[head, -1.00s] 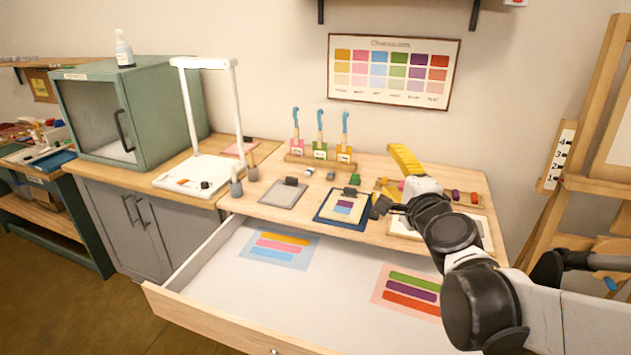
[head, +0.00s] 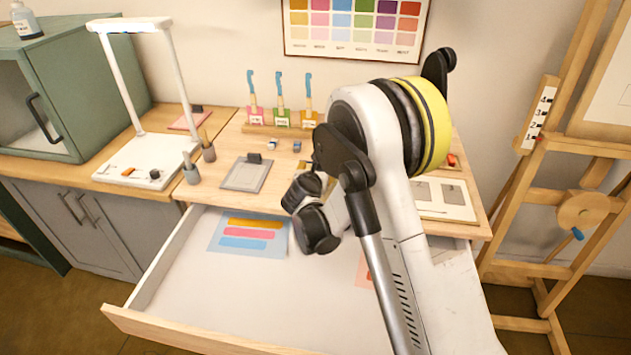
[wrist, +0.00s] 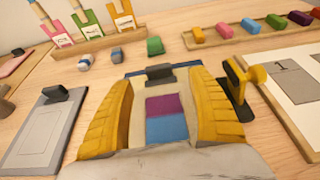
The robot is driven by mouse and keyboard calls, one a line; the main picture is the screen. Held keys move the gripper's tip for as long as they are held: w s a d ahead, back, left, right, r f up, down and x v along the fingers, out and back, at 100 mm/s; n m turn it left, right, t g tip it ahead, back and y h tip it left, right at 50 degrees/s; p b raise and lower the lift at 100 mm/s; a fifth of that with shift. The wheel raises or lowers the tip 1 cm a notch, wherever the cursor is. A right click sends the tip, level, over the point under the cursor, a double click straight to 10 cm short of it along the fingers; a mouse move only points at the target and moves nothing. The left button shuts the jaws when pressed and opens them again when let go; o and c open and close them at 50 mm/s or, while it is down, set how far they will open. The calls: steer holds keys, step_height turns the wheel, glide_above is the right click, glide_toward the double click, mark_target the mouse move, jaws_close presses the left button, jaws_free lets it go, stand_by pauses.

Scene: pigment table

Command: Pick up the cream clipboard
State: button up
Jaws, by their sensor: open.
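The cream clipboard (wrist: 136,118) shows in the wrist view, with a dark clip (wrist: 160,73) at its far end and purple and blue swatches on its face. It lies on a dark blue board (wrist: 140,72), of which only edges show. My gripper (wrist: 162,88) is open, its yellow fingers on the left and right sides of the clipboard. Whether they touch it I cannot tell. In the head view my arm hides the clipboard and the gripper.
A grey clipboard (wrist: 45,130) lies to the left. A black and yellow tool (wrist: 240,88) stands close by the right finger. A white board with grey squares (wrist: 295,85) is further right. Small coloured blocks (wrist: 115,54) lie behind. An open drawer (head: 200,285) extends in front.

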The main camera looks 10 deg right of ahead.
steer(key=b+x, duration=0.2)
steer(key=x, duration=0.4)
steer(key=shift+w+f, duration=0.1)
steer(key=shift+w, duration=0.25)
steer(key=c, duration=1.4)
